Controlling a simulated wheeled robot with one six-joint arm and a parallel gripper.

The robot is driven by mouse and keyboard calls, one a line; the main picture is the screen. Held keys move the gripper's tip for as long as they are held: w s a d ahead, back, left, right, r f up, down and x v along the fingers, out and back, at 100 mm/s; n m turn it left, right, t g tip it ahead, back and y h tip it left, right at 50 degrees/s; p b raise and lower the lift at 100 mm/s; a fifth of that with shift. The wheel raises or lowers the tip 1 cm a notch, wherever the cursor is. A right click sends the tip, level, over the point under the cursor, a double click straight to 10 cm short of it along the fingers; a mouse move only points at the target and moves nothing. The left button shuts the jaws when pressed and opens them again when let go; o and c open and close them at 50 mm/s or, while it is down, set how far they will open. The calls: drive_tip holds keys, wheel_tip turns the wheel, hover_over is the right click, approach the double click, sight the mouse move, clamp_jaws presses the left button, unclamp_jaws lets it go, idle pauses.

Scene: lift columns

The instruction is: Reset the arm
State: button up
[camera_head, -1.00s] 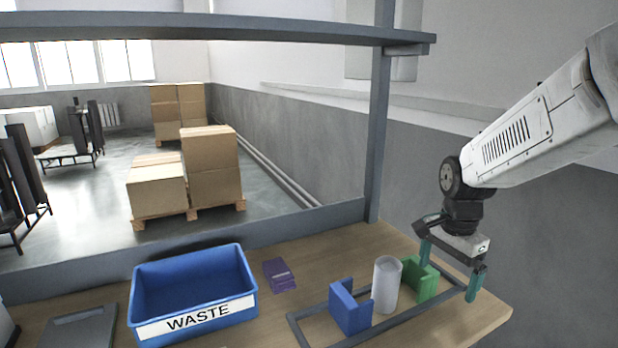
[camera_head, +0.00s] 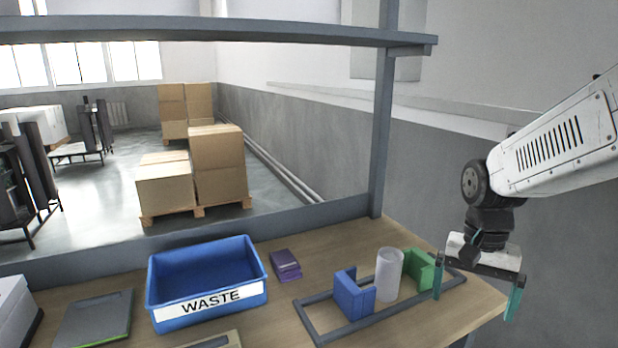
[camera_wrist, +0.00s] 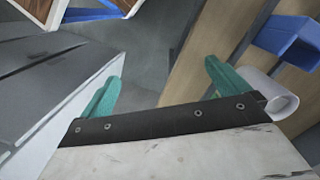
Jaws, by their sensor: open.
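My gripper (camera_head: 478,278) is open and empty, with its two teal fingers pointing down at the right end of the table, right of the green block. In the wrist view my gripper (camera_wrist: 160,85) also shows its two fingers spread apart with nothing between them. My arm reaches in from the right edge of the head view.
The wooden table (camera_head: 345,240) holds a blue WASTE bin (camera_head: 210,308), a purple box (camera_head: 285,265), and a grey frame (camera_head: 318,325) around a blue block (camera_head: 352,294), a grey-white cylinder (camera_head: 388,275) and a green block (camera_head: 418,268). A shelf post (camera_head: 379,140) stands behind.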

drive_tip(key=s+a+r+n+t, duration=0.1)
drive_tip(key=s+r+n, duration=0.2)
drive_tip(key=s, duration=0.5)
drive_tip(key=s+a+r+n+t, duration=0.1)
drive_tip(key=s+r+n, duration=0.2)
drive_tip(key=s, duration=0.6)
drive_tip(key=shift+s+a+r+n+t, duration=0.2)
drive_tip(key=shift+r+n+t, duration=0.1)
drive_tip(key=shift+r, duration=0.2)
